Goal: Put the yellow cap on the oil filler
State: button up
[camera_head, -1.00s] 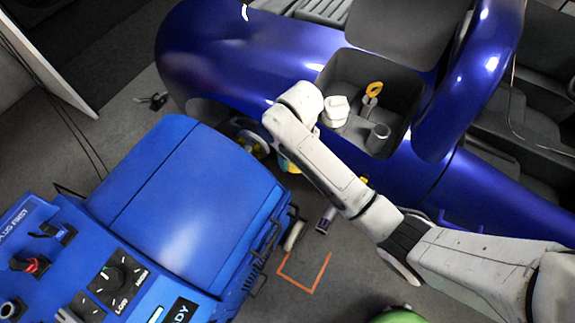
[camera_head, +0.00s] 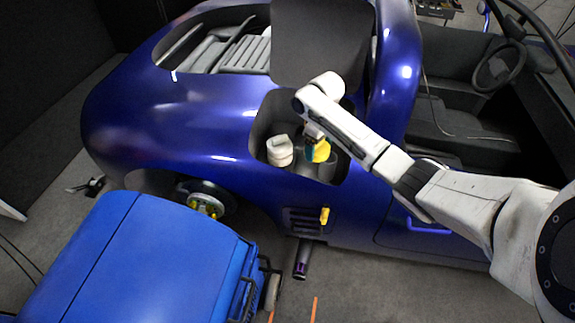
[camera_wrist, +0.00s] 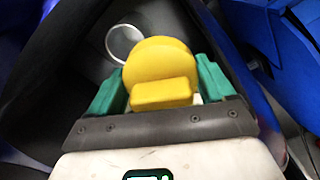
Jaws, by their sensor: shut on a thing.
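My gripper (camera_head: 314,143) is over the dark recess in the blue car's body, its fingers pointing down. In the wrist view the teal fingers of my gripper (camera_wrist: 160,75) are shut on the yellow cap (camera_wrist: 156,60), a round disc with a block-shaped grip. The cap also shows in the head view (camera_head: 322,152), beneath the wrist. The oil filler, a grey open-topped neck (camera_head: 327,170), stands just below and right of the cap. Its pale round rim (camera_wrist: 122,40) shows beyond the cap, up and left, partly covered by it. The cap is apart from the neck.
A white-capped reservoir (camera_head: 280,152) stands left of my gripper in the recess (camera_head: 262,125). The raised dark lid (camera_head: 318,45) is behind. A blue machine (camera_head: 130,260) stands at lower left. A yellow piece (camera_head: 324,215) is on the car's side vent.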

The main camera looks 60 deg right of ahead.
jog(key=s+d+f+b, duration=0.1)
jog(key=f+b, duration=0.1)
jog(key=d+f+b, duration=0.1)
jog(key=d+b, duration=0.1)
jog(key=s+d+f+b, duration=0.1)
jog(key=f+b, duration=0.1)
jog(key=shift+s+d+f, duration=0.15)
jog(key=shift+s+f, duration=0.2)
dwell(0.3)
jog(key=shift+p, duration=0.6)
dwell(1.1)
jog(key=shift+f+b, duration=0.3)
jog(key=shift+f, duration=0.2)
dwell(0.5)
jog(key=o, duration=0.8)
jog(key=shift+c, duration=0.2)
